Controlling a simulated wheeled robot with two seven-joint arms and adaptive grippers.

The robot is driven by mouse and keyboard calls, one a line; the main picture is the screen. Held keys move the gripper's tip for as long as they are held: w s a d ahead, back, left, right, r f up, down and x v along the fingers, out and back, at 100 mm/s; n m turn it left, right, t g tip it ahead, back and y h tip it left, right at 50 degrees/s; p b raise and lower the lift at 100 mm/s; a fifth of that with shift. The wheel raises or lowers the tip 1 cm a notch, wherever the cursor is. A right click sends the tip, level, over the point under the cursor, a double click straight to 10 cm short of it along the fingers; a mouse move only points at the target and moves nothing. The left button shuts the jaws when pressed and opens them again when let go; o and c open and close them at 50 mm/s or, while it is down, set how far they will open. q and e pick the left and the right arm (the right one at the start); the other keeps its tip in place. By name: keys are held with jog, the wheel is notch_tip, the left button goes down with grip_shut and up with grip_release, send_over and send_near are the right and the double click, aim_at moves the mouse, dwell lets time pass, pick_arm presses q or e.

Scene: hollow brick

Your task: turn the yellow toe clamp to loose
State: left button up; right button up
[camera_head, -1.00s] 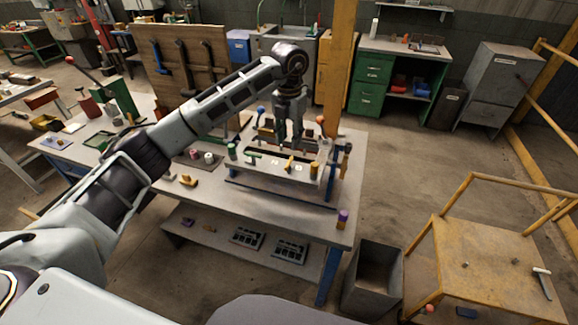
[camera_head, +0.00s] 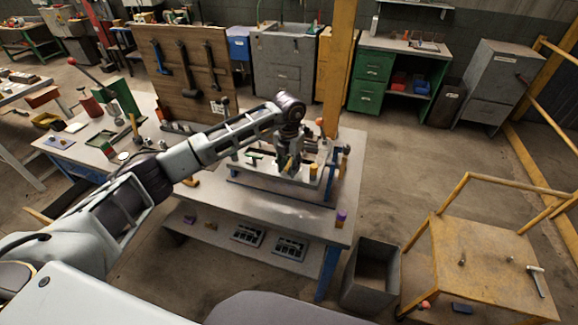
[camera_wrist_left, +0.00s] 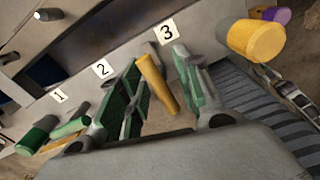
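The yellow toe clamp (camera_head: 291,162) is on the fixture on the workbench, partly hidden by my left gripper in the head view. In the left wrist view its yellow bar (camera_wrist_left: 157,85) stands tilted near the labels 2 and 3. My left gripper (camera_head: 287,169) is down at the clamp. In the left wrist view its two green-padded fingers (camera_wrist_left: 160,92) are apart, one on each side of the yellow bar. I cannot tell whether either finger touches it. A green clamp (camera_head: 252,157) sits left of it, also near label 1 in the wrist view (camera_wrist_left: 70,128). My right gripper is not in view.
An orange-yellow cylinder (camera_head: 313,171) stands right of the gripper, close to it in the wrist view (camera_wrist_left: 256,40). A purple-topped piece (camera_head: 341,217) is at the bench's front right corner. A grey bin (camera_head: 371,275) stands below.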

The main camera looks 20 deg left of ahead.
pick_arm(q)
jog(key=shift+f, duration=0.45)
jog(key=shift+c, duration=0.4)
